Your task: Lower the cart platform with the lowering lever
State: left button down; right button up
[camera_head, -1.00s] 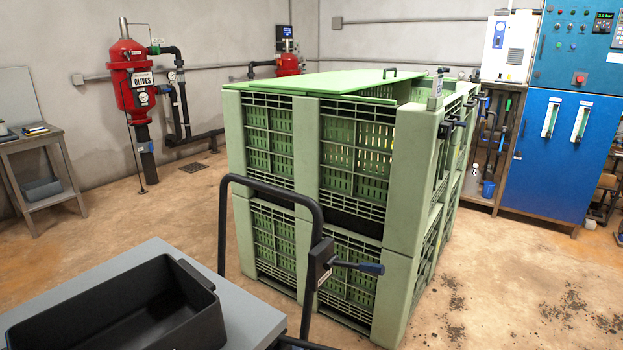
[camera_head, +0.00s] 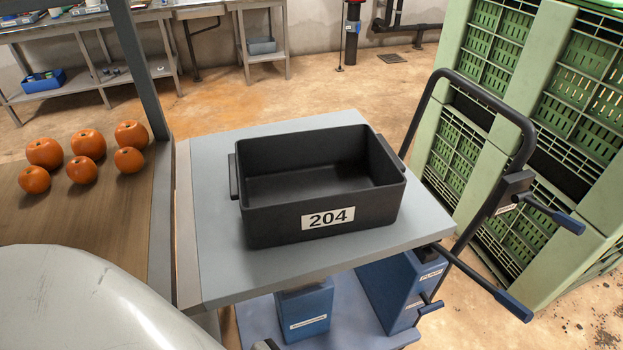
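The cart's grey platform (camera_head: 215,222) fills the middle of the head view and carries an empty black bin (camera_head: 270,222) labelled 204. The platform stands above a blue lower deck (camera_head: 350,338). The cart's dark push handle (camera_head: 470,78) rises at the right. A lever with a blue grip (camera_head: 556,213) sticks out from a small dark box on the handle. A longer lever with a blue tip (camera_head: 512,304) reaches out lower down, and a small blue-tipped pedal or lever (camera_head: 431,308) sits below the platform edge. I cannot read which one is for lowering. Neither gripper is in view.
A wooden table (camera_head: 90,222) with several orange fruits (camera_head: 86,142) stands close at the cart's left, beside a grey post (camera_head: 142,70). Stacked green crates (camera_head: 560,170) stand behind the handle at right. Floor is bare at lower right and behind the cart.

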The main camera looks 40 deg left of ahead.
aim_at(430, 308)
jog(key=k, duration=0.5)
jog(key=z, duration=1.35)
jog(key=i, duration=1)
jog(key=u, duration=2.5)
